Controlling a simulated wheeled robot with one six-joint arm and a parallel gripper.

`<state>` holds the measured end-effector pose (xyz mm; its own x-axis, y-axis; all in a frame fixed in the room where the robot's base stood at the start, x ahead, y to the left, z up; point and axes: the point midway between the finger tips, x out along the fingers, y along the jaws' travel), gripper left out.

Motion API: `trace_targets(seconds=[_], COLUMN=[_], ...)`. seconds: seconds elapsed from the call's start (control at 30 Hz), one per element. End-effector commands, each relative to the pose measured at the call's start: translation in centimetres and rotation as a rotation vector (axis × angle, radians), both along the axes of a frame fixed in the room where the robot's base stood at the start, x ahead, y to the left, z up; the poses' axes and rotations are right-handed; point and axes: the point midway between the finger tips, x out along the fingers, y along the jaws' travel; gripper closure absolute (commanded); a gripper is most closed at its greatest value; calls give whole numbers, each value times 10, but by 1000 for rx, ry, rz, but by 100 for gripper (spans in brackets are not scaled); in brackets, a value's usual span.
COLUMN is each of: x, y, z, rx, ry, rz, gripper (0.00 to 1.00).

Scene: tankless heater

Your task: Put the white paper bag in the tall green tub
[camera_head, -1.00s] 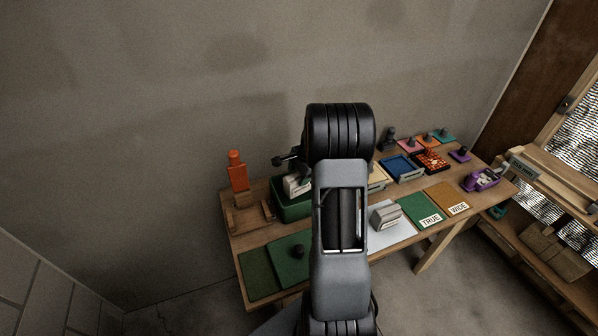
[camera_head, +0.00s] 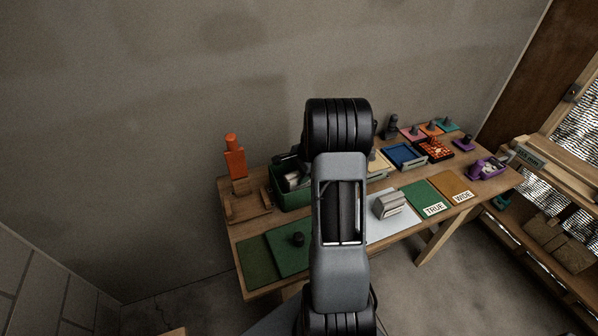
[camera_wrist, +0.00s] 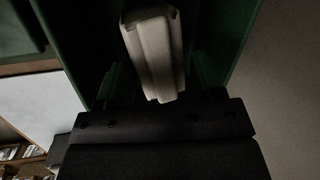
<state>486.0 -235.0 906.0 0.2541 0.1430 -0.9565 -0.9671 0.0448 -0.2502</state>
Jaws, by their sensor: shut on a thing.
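The white paper bag (camera_wrist: 157,58) is in my gripper (camera_wrist: 157,82), between its two dark fingers in the wrist view. The green tub (camera_head: 290,200) stands on the bench left of my arm. Its dark green walls (camera_wrist: 75,35) show on both sides of the bag in the wrist view. The bag also shows in the head view (camera_head: 293,178), within the tub's opening. My arm hides the tub's right part and much of my gripper in the head view. I cannot tell whether the bag touches the tub's floor.
An orange bottle (camera_head: 234,158) stands left of the tub, by a wooden tray (camera_head: 247,204). Dark green mats (camera_head: 262,262) lie in front. A grey-white block (camera_head: 389,204) stands on a pale mat to the right. The wall is close behind the bench.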

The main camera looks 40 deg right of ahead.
Motion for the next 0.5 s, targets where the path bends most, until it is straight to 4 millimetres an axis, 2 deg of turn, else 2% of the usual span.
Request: trace_targets(seconds=[0.5], x=[0], y=[0], z=[-6], rx=[0], ry=[-1], rz=[0], gripper=[71])
